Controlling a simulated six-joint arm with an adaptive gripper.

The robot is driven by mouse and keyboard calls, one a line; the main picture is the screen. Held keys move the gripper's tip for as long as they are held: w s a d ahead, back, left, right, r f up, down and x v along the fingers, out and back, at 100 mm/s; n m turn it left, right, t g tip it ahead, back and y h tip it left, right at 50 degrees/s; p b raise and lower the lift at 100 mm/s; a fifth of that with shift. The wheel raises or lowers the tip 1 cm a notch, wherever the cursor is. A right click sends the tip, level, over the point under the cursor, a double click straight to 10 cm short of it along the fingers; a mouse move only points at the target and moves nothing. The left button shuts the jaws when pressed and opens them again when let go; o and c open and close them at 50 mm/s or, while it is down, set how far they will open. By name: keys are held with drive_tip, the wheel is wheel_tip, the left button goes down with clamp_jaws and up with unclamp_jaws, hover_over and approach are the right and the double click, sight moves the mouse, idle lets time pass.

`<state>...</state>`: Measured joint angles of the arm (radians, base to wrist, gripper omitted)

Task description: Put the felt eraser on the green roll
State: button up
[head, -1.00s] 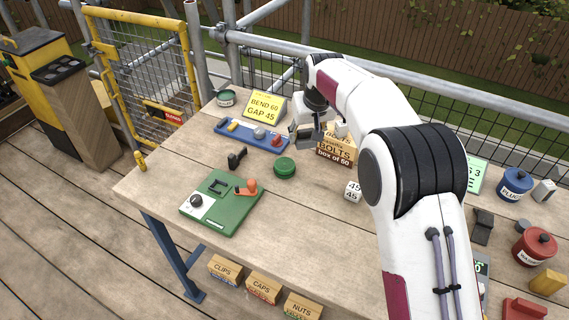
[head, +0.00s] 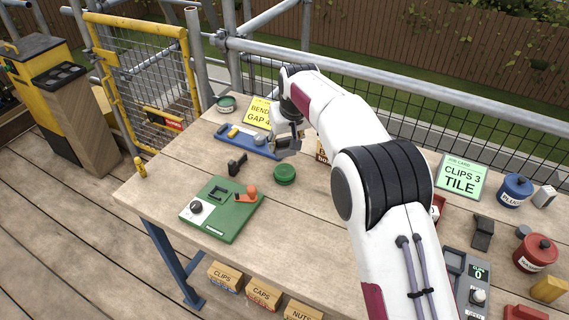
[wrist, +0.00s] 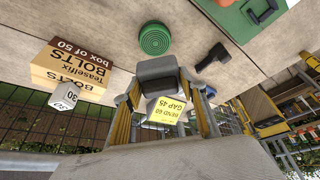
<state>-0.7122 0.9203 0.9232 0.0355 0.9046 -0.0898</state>
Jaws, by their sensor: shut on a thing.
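The felt eraser (wrist: 157,71), a grey block, sits between the fingertips of my gripper (wrist: 158,88) in the wrist view. My gripper is shut on it and holds it above the table. In the head view my gripper (head: 289,144) is just behind and above the green roll (head: 285,173), near the right end of the blue tray. The green roll is a short round disc standing flat on the table; it also shows in the wrist view (wrist: 155,39), beyond the eraser and apart from it.
A black tool (head: 237,164) and a green board (head: 222,222) lie to the roll's left. The bolts box (wrist: 73,73) has a white block on it.

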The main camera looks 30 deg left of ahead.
sight(286, 156)
drive_tip(key=shift+f, duration=1.35)
drive_tip(key=shift+f, duration=2)
drive_tip(key=shift+f, duration=0.1)
drive_tip(key=o, duration=1.1)
drive_tip(key=v, duration=1.2)
